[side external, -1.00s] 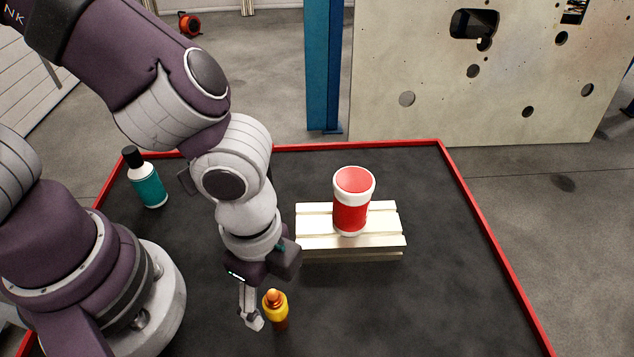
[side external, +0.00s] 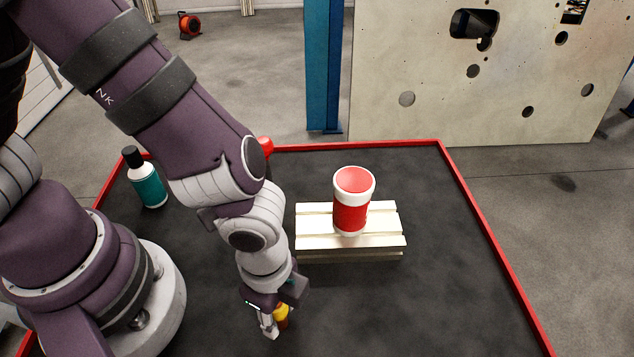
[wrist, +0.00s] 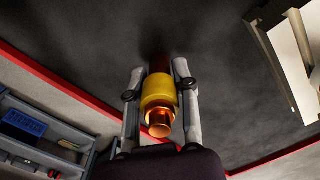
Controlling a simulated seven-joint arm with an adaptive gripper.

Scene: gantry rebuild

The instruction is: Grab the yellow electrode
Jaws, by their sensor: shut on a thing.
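The yellow electrode (wrist: 158,90) has a yellow collar and a copper-coloured tip. It stands between the two fingers of my gripper (wrist: 158,80) in the wrist view, with the tip toward the camera. My gripper is shut on it, one finger on each side. In the side external view my gripper (side external: 277,326) is low over the black table top, and the electrode (side external: 282,314) shows only in part behind a finger. Its lower end is hard to see, so I cannot tell whether it touches the table.
A red and white canister (side external: 351,205) stands on a pale slatted wooden pallet (side external: 315,243) right of my gripper. A teal bottle with a black cap (side external: 148,182) stands at the left. A red rim (side external: 490,235) edges the black table (side external: 440,290). The front right is clear.

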